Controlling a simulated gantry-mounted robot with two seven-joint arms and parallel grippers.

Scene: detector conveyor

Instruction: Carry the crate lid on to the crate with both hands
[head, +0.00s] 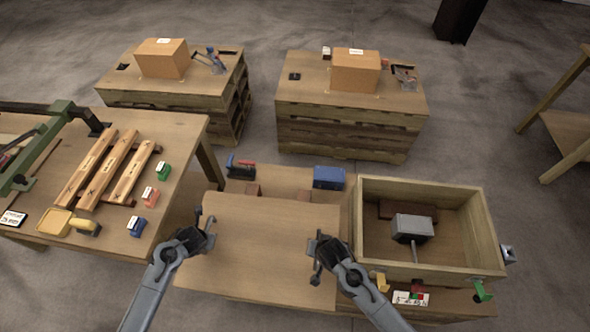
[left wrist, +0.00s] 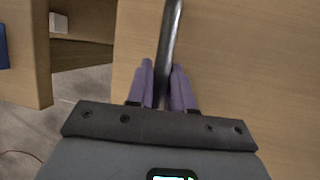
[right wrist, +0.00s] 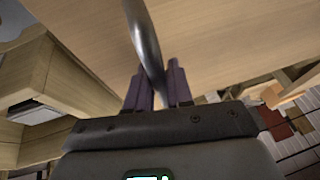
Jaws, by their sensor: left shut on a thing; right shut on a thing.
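The crate lid (head: 258,250) is a flat wooden panel in the lower middle of the head view, left of the crate. The open wooden crate (head: 487,232) stands at the right with a grey-headed hammer (head: 411,228) inside. My left gripper (head: 207,232) is shut on a dark bar handle (left wrist: 170,40) at the lid's left side. My right gripper (head: 318,250) is shut on a similar handle (right wrist: 143,40) at the lid's right side. The lid's right edge is close to the crate's left wall. The head view does not clearly show whether the lid touches the table below.
Coloured clips and a label (head: 411,298) are at the crate's front. The left table (head: 190,135) holds planks and small blocks. Two pallets with cardboard boxes stand farther back.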

